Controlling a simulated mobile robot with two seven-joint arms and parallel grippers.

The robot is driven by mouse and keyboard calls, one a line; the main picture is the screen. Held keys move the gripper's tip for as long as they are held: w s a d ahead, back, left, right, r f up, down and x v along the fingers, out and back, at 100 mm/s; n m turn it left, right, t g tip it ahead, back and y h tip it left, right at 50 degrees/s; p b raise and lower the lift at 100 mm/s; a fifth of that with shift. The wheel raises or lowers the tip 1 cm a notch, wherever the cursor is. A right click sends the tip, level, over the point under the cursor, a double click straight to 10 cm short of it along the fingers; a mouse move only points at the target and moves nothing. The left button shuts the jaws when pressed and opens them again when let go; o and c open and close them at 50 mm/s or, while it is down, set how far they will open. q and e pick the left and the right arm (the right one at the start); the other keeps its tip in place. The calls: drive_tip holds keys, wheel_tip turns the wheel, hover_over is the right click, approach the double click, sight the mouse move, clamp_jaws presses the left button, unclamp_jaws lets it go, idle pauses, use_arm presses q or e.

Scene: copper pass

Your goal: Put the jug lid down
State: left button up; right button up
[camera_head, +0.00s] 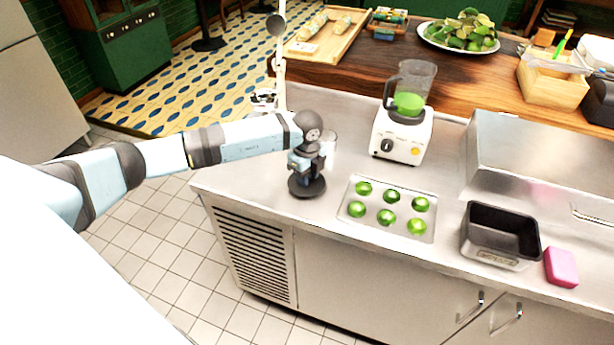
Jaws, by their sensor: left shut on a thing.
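The jug lid (307,188) is a dark round disc at the left end of the steel counter. My left gripper (305,172) is above it, pointing down and shut on it. The lid is at or just above the counter top; I cannot tell if it touches. The blender (402,135) stands to the right, with a white base and a clear, open-topped jug (411,85) holding something green. My right gripper is not in view.
A clear glass (329,150) stands close behind my left gripper. A tray (350,215) of several green limes lies to the right. Further right are a black bin (500,235) and a pink block (561,267). A wooden counter (460,80) runs behind.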

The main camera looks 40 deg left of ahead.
use_arm(q)
drive_tip(key=shift+f, duration=0.55)
drive_tip(key=shift+f, duration=0.15)
drive_tip(key=o, duration=0.9)
